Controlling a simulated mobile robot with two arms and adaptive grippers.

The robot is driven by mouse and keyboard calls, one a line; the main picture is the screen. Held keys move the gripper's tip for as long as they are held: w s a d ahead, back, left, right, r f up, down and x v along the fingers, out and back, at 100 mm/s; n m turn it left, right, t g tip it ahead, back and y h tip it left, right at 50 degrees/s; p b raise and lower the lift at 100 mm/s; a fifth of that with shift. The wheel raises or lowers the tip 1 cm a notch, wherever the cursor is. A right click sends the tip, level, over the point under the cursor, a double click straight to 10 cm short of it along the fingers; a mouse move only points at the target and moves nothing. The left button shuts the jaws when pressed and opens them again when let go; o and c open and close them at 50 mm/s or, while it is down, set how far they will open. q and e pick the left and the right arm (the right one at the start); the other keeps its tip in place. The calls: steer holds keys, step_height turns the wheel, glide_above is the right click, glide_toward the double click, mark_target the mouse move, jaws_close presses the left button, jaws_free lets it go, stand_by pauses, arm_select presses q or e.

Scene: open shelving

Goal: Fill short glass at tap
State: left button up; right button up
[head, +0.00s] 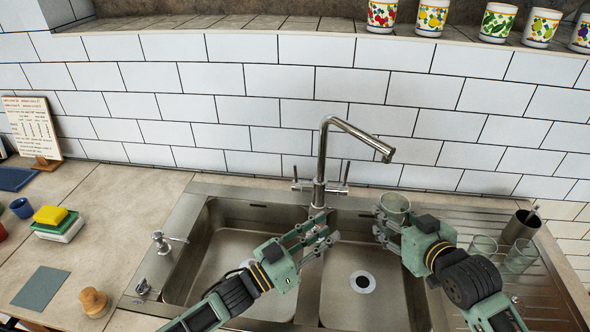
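The short glass (395,203) is clear and upright, with its open rim facing up. It is below the spout end of the steel tap (345,125), with a gap between. No water stream shows. My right gripper (380,225) has its fingers around the glass, which looks held; the fingers partly hide its lower part. My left gripper (324,230) is open and empty, in front of the tap's base and over the sink divider. The tap's two handles (345,175) stand on either side of its column.
The double steel sink (236,215) is empty, with a drain in the right basin. More glasses (483,247) and a metal cup (520,226) stand on the right drainboard. Sponges (57,222) and a wooden stopper (94,302) are on the left counter. Patterned cups (432,17) line the ledge above.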

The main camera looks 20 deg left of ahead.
arm_select(q)
steer(key=w+a+n+t+y, duration=0.35)
steer(key=w+a+y, duration=0.35)
steer(key=w+a, duration=0.25)
steer(key=n+g+y, duration=0.2)
steer(key=n+y, duration=0.2)
steer(key=y, duration=0.1)
glide_toward(295, 170)
steer(key=w, duration=1)
steer(key=shift+w+f, duration=0.2)
steer(key=shift+w, duration=0.1)
jaws_close()
